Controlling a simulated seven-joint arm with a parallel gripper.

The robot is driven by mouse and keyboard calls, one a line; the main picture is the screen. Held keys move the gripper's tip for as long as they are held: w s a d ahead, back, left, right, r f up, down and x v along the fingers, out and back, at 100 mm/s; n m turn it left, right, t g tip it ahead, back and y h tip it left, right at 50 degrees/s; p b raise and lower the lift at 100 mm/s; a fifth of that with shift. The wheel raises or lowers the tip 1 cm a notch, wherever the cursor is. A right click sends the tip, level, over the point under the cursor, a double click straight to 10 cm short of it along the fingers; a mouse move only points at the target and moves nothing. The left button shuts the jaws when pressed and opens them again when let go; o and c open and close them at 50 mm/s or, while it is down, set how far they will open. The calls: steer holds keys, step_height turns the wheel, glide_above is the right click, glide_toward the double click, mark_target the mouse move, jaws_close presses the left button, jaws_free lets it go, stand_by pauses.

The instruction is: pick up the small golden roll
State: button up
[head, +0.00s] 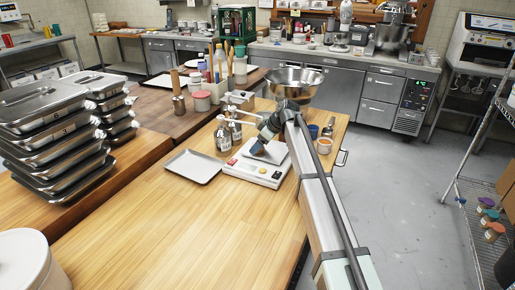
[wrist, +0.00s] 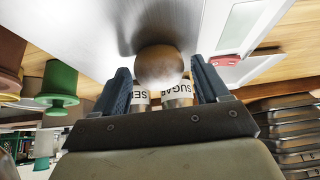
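The small golden roll (wrist: 158,66) shows in the wrist view as a rounded brown shape with a pale, floury lower side. It lies against the grey metal plate of the scale, between and just ahead of my fingertips. My gripper (wrist: 160,76) is open, with a blue finger on each side of the roll and a visible gap at both sides. In the head view my gripper (head: 258,150) is low over the white scale (head: 236,170). The roll cannot be made out there; my gripper and arm seem to hide it.
A shallow metal tray (head: 194,166) lies left of the scale. Labelled jars (head: 222,138) stand close behind it. A steel bowl (head: 291,82) stands at the back, a small orange-filled cup (head: 324,146) to the right. Stacked lidded pans (head: 50,140) stand at left.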

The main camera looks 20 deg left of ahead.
steer(key=c, duration=0.6)
